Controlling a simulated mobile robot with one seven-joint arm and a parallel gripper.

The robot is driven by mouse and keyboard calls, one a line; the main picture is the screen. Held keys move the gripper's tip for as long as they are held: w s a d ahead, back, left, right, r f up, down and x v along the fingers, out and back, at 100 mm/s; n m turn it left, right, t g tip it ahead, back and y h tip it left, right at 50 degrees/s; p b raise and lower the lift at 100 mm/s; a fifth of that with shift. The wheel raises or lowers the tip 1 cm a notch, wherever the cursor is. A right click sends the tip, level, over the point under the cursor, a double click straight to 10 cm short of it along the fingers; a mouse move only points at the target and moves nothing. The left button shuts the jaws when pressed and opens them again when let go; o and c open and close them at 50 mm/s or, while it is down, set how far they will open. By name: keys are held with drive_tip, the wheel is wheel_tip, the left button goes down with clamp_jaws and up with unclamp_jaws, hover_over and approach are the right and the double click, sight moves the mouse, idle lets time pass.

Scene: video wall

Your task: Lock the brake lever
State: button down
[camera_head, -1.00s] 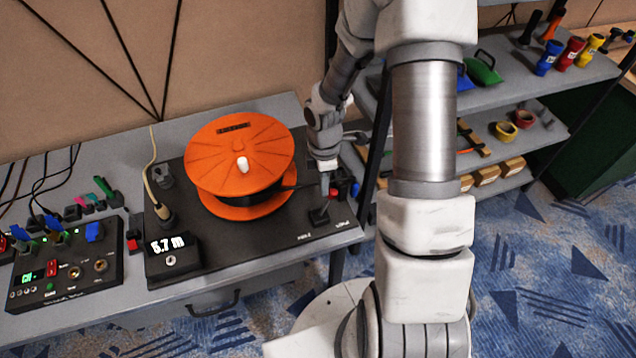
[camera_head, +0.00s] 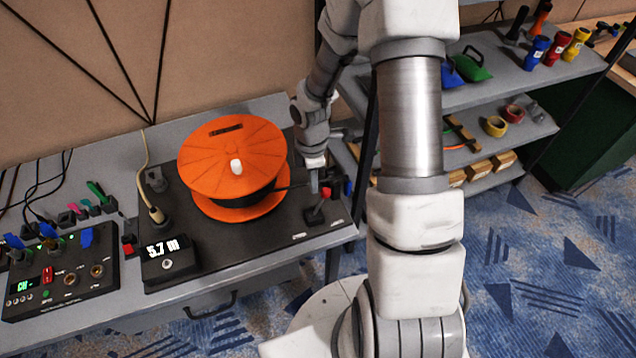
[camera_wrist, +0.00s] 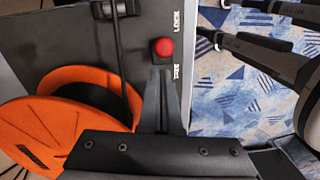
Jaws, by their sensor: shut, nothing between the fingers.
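The brake lever shows as a red knob (camera_wrist: 162,48) in the wrist view, beside the LOCK and FREE labels on the black panel. In the head view its black base (camera_head: 314,216) sits near the panel's front right corner, and the red knob (camera_head: 326,193) shows just right of my fingers. My gripper (camera_head: 314,188) is shut and empty, above the base and close to the knob. In the wrist view the shut fingers (camera_wrist: 162,78) point at the knob from the FREE side. Contact with the knob cannot be told. The lever's exact tilt is unclear.
An orange cable reel (camera_head: 232,160) stands left of my gripper, with a black post and cable (camera_wrist: 120,45) nearby. A display box (camera_head: 168,258) sits at the panel's front left. A shelf rack (camera_head: 500,75) stands to the right.

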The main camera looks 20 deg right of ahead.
wheel_tip(320, 180, up, 11)
drive_tip(key=p, duration=0.1)
drive_tip(key=shift+w+a+f, duration=0.15)
drive_tip(key=shift+w+f, duration=0.05)
drive_tip(key=shift+w, duration=0.1)
idle(0.4)
drive_tip(key=s+a+r+m+t, duration=0.2)
drive_tip(key=s+r+m+t, duration=0.1)
drive_tip(key=s+r+m, duration=0.5)
drive_tip(key=s+a+r+m+t, duration=0.2)
drive_tip(key=s+r+m, duration=0.6)
drive_tip(key=r, duration=0.6)
drive_tip(key=shift+s+a+r+t, duration=0.2)
drive_tip(key=shift+s+r+t, duration=0.15)
drive_tip(key=shift+s+t, duration=0.25)
